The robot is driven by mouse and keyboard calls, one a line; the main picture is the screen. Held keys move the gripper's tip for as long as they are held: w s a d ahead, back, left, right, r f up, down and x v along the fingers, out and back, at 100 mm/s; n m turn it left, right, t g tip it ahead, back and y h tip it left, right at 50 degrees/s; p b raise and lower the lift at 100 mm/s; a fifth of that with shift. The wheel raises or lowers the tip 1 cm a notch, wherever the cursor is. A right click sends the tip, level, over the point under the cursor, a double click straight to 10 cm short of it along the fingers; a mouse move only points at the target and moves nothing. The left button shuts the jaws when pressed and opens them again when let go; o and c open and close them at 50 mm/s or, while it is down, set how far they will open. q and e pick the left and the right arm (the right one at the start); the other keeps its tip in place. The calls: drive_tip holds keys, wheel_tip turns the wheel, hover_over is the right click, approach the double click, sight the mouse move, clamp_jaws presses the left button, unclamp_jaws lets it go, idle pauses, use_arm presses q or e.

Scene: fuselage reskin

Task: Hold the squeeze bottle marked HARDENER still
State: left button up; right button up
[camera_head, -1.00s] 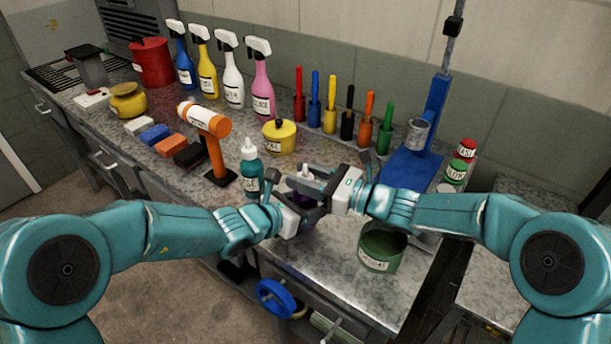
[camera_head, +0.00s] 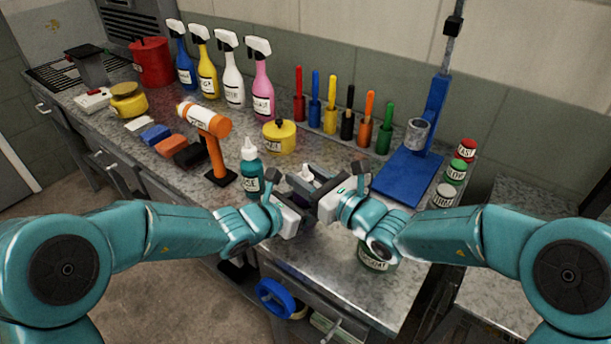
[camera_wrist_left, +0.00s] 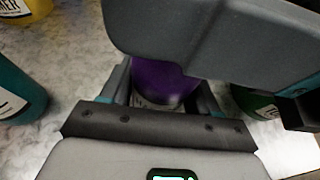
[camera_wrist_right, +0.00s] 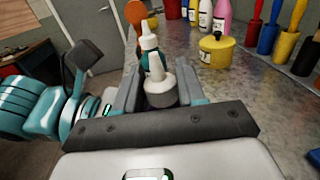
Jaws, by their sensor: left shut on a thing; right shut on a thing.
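A purple squeeze bottle with a white nozzle (camera_head: 307,174) stands near the bench's front edge, mostly hidden by both grippers. I cannot read its label. My left gripper (camera_head: 304,214) is shut on its body; the purple body (camera_wrist_left: 160,80) shows between the fingers in the left wrist view. My right gripper (camera_head: 312,186) comes from the right and is shut on the bottle's upper part; the pale collar (camera_wrist_right: 160,90) sits between its fingers in the right wrist view. The bottle looks about upright. A teal squeeze bottle (camera_head: 251,176) stands apart, just left of the grippers.
A green can (camera_head: 376,262) is partly hidden below my right forearm. An orange hammer-like tool (camera_head: 215,150) and a yellow pot (camera_head: 280,137) stand behind. A blue stand (camera_head: 405,178) and small labelled cans (camera_head: 455,171) are at the right. The front right bench top is partly clear.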

drive_tip(key=o, duration=0.9)
drive_tip(key=shift+o, duration=0.2)
drive_tip(key=v, duration=1.2)
use_arm(q)
drive_tip(key=o, duration=1.2)
drive_tip(key=shift+o, duration=0.2)
